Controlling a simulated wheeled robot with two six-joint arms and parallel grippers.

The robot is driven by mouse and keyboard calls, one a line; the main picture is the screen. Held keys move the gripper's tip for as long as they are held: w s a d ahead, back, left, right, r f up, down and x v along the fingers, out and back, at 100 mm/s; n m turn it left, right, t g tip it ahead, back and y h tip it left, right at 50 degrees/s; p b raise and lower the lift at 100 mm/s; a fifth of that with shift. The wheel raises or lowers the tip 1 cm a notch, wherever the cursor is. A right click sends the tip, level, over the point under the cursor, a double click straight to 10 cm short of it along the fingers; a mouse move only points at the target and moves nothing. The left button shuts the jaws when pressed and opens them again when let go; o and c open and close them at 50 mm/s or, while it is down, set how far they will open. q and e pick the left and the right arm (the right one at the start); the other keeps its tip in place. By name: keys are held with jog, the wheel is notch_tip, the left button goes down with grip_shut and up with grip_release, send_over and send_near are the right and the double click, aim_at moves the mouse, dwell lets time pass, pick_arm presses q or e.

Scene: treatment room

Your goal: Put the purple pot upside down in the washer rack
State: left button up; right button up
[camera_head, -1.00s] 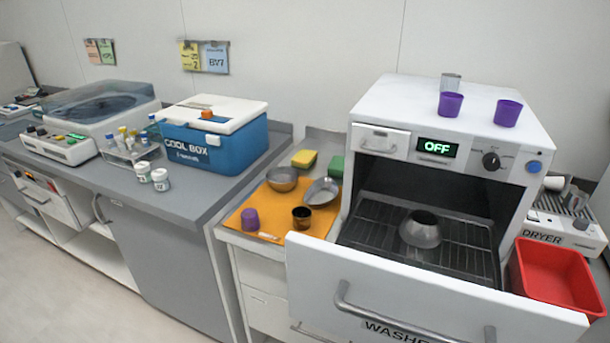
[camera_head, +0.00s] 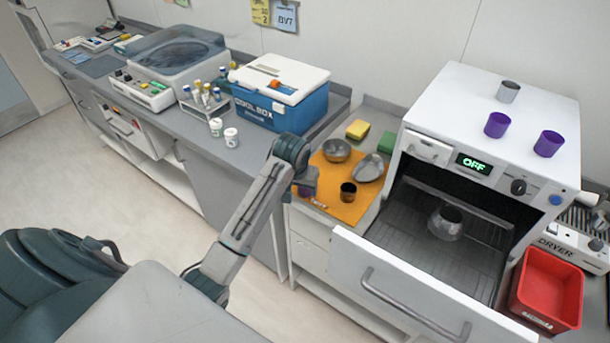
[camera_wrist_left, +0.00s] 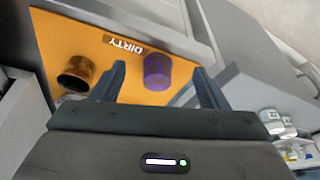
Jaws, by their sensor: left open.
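The purple pot (camera_wrist_left: 157,72) stands on the orange mat (camera_wrist_left: 60,35) marked DIRTY, in the left wrist view. In the head view it is mostly hidden behind my left gripper (camera_head: 306,187). My left gripper is open and empty, its two fingers on either side of the pot in the wrist view; I cannot tell whether they touch it. The washer's door is down and its wire rack (camera_head: 408,232) is out in the open. A grey metal vessel (camera_head: 445,224) sits on the rack. My right gripper is not in view.
On the mat are a dark brown pot (camera_head: 348,191), a metal bowl (camera_head: 337,150) and a metal dish (camera_head: 368,168). Two purple cups (camera_head: 497,125) and a grey one stand on the washer top. A red bin (camera_head: 545,295) is at the right. The rack's left part is clear.

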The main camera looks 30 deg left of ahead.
pick_arm(q)
jog(key=w+a+r, duration=0.1)
jog(key=w+r, duration=0.2)
jog(key=r, duration=0.2)
jog(key=p+x, duration=0.2)
jog(key=x, duration=0.3)
jog(key=shift+f, duration=0.25)
jog(key=shift+w+f+p, duration=0.25)
jog(key=shift+f+p, duration=0.3)
jog(key=shift+p, duration=0.05)
jog(key=p+x, duration=0.1)
jog(key=x, duration=0.2)
jog(key=shift+w+p, duration=0.1)
jog(key=shift+p, duration=0.25)
jog(key=shift+w+f, duration=0.15)
jog(key=shift+f, duration=0.5)
jog(key=c, duration=1.1)
jog(key=shift+r, duration=0.15)
